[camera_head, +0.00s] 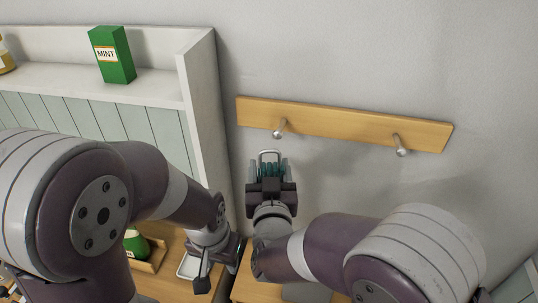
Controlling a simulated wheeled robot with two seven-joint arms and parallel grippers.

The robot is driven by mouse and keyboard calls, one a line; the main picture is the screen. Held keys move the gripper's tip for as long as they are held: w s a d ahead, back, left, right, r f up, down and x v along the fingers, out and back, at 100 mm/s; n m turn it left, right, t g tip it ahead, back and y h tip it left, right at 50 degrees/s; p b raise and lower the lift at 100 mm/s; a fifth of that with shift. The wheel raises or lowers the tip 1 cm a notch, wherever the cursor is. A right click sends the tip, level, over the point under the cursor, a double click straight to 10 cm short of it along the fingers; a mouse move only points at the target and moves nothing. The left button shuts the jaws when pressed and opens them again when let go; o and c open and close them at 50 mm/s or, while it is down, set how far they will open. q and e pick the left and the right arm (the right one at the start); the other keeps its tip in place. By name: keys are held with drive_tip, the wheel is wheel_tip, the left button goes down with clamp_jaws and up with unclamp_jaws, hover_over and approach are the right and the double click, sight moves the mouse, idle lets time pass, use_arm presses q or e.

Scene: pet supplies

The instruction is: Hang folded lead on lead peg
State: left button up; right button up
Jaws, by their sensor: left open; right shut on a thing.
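A light wooden rail (340,127) is fixed to the grey wall and bears two metal pegs. The left peg (280,130) and the right peg (402,150) are both bare. My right gripper (268,172) is shut on the folded teal lead (270,170), just below the left peg. A metal loop on the lead points up towards that peg, with a small gap in the picture. The fingers hide much of the lead. My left gripper (217,272) is open and low over the counter, apart from the lead; its fingertips are only partly clear.
A white shelf unit (201,100) stands left of the rail, with a green MINT box (113,54) on its upper shelf. Below are a green bottle (136,243) in a wooden tray and a pale tray (187,265). The wall right of my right gripper is clear.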

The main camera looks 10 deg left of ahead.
drive_tip(key=shift+w+a+f, duration=0.2)
drive_tip(key=shift+w, duration=0.45)
drive_tip(key=shift+w+a+f, duration=0.15)
drive_tip(key=shift+w, duration=0.45)
drive_tip(key=shift+s+d+r, duration=0.2)
drive_tip(key=shift+d+r, duration=0.2)
drive_tip(key=shift+w, duration=0.35)
use_arm(q)
drive_tip(key=shift+s+f+b, duration=0.65)
drive_tip(key=shift+f+b, duration=0.3)
drive_tip(key=shift+b, duration=0.2)
use_arm(e)
drive_tip(key=shift+w+f, duration=0.25)
drive_tip(key=shift+w, duration=1.1)
drive_tip(key=shift+w+f, duration=0.3)
drive_tip(key=shift+w, duration=1.05)
drive_tip(key=shift+w+f, duration=0.25)
drive_tip(key=shift+w, duration=1.1)
